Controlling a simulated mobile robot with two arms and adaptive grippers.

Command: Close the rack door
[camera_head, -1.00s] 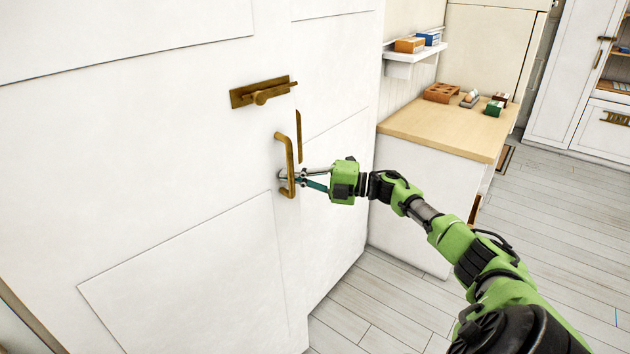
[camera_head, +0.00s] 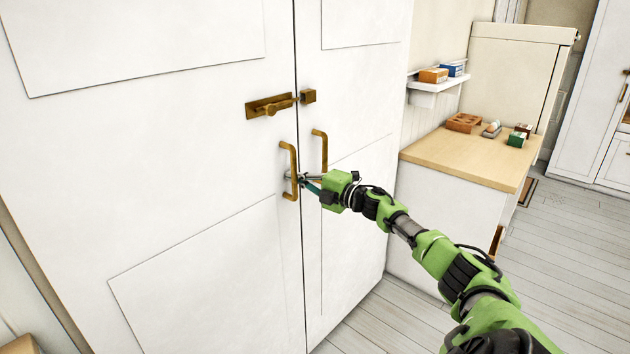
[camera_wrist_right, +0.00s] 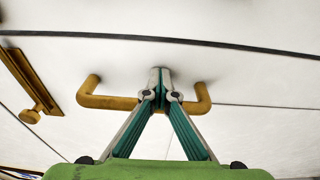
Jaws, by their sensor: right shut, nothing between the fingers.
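The rack's white left door (camera_head: 190,190) stands almost flush with the white right door (camera_head: 362,75), with a thin dark seam between them. The left door carries a brass handle (camera_head: 289,160) and a brass latch (camera_head: 268,105); the right door has its own brass handle (camera_head: 324,150). My right gripper (camera_head: 297,178) is shut and empty, its tips at the lower part of the left door's handle. In the right wrist view the fingers (camera_wrist_right: 160,92) cross the handle bar (camera_wrist_right: 110,102); whether they press on the door is unclear. My left gripper is not in view.
A low cabinet with a wooden top (camera_head: 470,160) stands right of the rack, holding a brick-like block (camera_head: 464,122) and small boxes. A white wall shelf (camera_head: 437,84) hangs above it. The plank floor (camera_head: 570,250) at the right is clear.

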